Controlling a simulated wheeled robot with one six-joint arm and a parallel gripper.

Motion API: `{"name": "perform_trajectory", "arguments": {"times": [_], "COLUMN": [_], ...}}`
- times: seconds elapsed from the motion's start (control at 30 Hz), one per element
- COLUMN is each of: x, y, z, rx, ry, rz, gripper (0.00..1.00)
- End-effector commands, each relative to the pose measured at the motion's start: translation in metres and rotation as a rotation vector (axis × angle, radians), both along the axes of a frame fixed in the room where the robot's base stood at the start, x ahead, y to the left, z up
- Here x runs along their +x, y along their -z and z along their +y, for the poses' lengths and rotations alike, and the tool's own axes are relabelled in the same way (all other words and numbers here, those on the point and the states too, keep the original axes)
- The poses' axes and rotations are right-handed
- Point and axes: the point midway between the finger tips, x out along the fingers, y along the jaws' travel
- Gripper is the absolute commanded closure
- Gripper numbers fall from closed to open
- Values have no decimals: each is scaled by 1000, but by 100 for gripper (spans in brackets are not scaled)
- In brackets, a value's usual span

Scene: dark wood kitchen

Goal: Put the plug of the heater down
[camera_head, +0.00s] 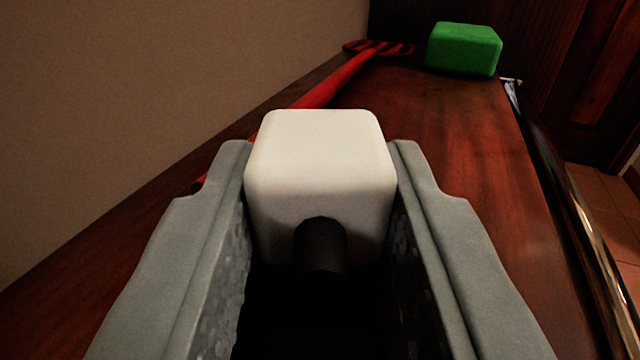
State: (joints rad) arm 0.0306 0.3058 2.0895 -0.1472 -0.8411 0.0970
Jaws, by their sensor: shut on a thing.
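The heater's plug (320,165) is a white rounded block with a dark round cable end at its near side. It sits between the two grey fingers of my gripper (320,190), which is shut on it. The plug is in front of a dark reddish wood countertop (450,150). I cannot tell whether its underside touches the wood, as that part is hidden. The heater itself is not in view.
A red spatula-like utensil (335,82) lies along the wall behind the plug. A green block (464,49) stands at the far end of the counter. A beige wall (150,90) bounds the left. The counter's edge runs down the right, with tiled floor (610,210) beyond.

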Motion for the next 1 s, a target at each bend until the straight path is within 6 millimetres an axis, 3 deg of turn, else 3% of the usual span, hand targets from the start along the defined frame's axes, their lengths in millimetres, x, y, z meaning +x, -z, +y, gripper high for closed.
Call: {"name": "perform_trajectory", "arguments": {"times": [0.03,0.1,0.13,0.4,0.57,1.0], "x": [-2,-2,-2,-2,-3,-81], "y": [12,14,14,16,5,-3], "z": [0,0,0,0,0,-6], "rx": [3,4,4,5,5,3], "ry": [1,1,1,1,1,1], "rz": [21,23,24,28,25,16], "gripper": [64,50,48,48,48,48]}}
